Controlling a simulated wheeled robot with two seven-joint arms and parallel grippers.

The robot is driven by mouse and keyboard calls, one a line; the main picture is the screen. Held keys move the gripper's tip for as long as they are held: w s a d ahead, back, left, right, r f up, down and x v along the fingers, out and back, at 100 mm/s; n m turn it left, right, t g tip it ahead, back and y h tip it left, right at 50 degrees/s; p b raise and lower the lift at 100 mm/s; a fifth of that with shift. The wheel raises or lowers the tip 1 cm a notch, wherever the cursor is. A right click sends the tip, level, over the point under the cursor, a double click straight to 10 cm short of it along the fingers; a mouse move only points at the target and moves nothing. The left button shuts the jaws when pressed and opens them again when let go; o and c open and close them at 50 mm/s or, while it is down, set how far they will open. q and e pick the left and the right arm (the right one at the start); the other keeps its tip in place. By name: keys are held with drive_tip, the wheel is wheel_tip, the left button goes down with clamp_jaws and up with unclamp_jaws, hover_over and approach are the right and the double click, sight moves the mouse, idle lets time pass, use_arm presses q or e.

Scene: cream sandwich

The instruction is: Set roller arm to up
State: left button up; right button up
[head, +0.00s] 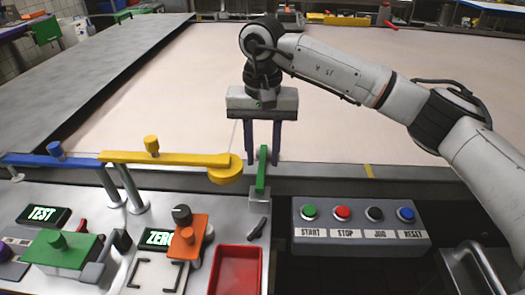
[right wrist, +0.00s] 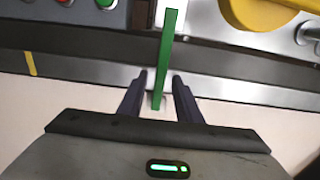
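A green upright lever (head: 262,170) stands on a small grey block (head: 260,200) at the near edge of the wide pale belt. It also shows in the right wrist view (right wrist: 165,60) as a long green bar. A yellow arm (head: 170,159) with a round end lies level just left of it; which part is the roller arm is not labelled. My right gripper (head: 262,160) is open, fingers pointing down at either side of the green lever. In the right wrist view gaps show between the lever and both fingers (right wrist: 160,78). My left gripper is out of view.
A button panel (head: 361,238) with START, STOP, JOG and RESET stands right of the lever. A red tray (head: 236,272), an orange part (head: 188,237) and a green block (head: 62,250) lie on the near console. A blue arm (head: 50,161) extends left. The belt (head: 170,100) is clear.

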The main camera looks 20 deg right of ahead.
clamp_jaws()
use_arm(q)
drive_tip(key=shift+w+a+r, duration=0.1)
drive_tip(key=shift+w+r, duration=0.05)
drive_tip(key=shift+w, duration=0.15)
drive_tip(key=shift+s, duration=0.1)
